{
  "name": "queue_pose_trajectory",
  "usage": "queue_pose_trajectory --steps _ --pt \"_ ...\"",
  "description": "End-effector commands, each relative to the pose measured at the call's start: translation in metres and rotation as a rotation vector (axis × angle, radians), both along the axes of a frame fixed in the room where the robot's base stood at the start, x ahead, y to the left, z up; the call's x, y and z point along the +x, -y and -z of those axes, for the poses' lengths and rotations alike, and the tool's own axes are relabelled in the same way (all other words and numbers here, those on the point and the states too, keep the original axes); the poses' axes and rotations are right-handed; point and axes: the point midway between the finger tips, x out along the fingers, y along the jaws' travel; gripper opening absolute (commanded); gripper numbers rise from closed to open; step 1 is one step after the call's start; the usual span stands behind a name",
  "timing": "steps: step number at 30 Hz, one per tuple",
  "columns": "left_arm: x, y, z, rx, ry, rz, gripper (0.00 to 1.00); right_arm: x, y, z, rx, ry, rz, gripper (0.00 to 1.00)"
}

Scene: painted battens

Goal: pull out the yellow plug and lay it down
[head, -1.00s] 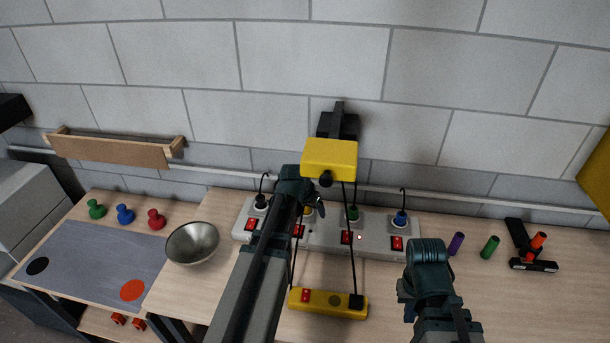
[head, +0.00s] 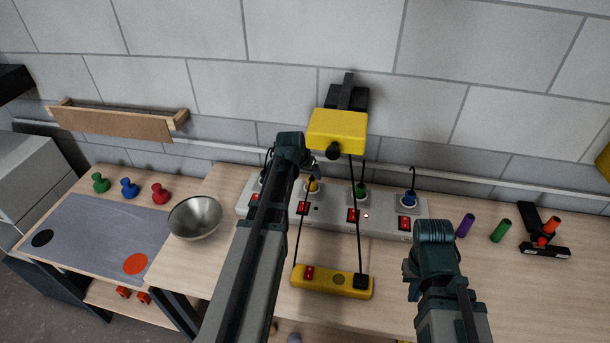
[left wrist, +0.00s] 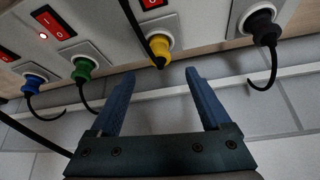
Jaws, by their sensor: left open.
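The yellow plug (head: 313,186) sits in a socket of the grey power strip (head: 333,219), partly hidden by my left arm in the head view. In the left wrist view the yellow plug (left wrist: 158,48) is upright in its socket, with a dark cord across it. My left gripper (left wrist: 159,78) is open and empty, its fingertips pointing at the plug but short of it. In the head view the left gripper (head: 318,170) is just above the plug. My right gripper (head: 409,280) is at the lower right; its jaws are not clear.
Green (head: 361,191), blue (head: 409,199) and black (left wrist: 263,27) plugs share the strip. Black cords run from a yellow wall box (head: 337,128) to a yellow bar (head: 332,282). A metal bowl (head: 195,217) and a grey mat (head: 90,232) lie left.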

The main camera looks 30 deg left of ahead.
Motion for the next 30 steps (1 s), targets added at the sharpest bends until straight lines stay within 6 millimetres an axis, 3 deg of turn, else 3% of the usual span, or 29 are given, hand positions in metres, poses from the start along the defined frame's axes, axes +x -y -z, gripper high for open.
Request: queue_pose_trajectory --steps 1,3,15,27,30 --pt "0.007 -0.001 0.016 0.0 0.0 0.001 0.81 0.0 0.0 0.016 0.0 0.0 -0.001 0.0" --pt "0.013 -0.001 0.026 0.0 0.0 0.001 0.81 0.0 0.0 0.026 0.0 0.0 -0.001 0.0" --pt "0.042 -0.003 0.076 0.0 0.0 0.0 0.81 0.0 0.0 0.076 0.0 0.0 0.001 0.0" --pt "0.045 -0.002 0.079 0.0 0.0 0.0 0.81 0.0 0.0 0.079 0.0 0.0 0.001 0.0" --pt "0.045 -0.002 0.079 0.0 0.0 0.0 0.63 0.0 0.0 0.079 0.0 0.0 0.001 0.0"
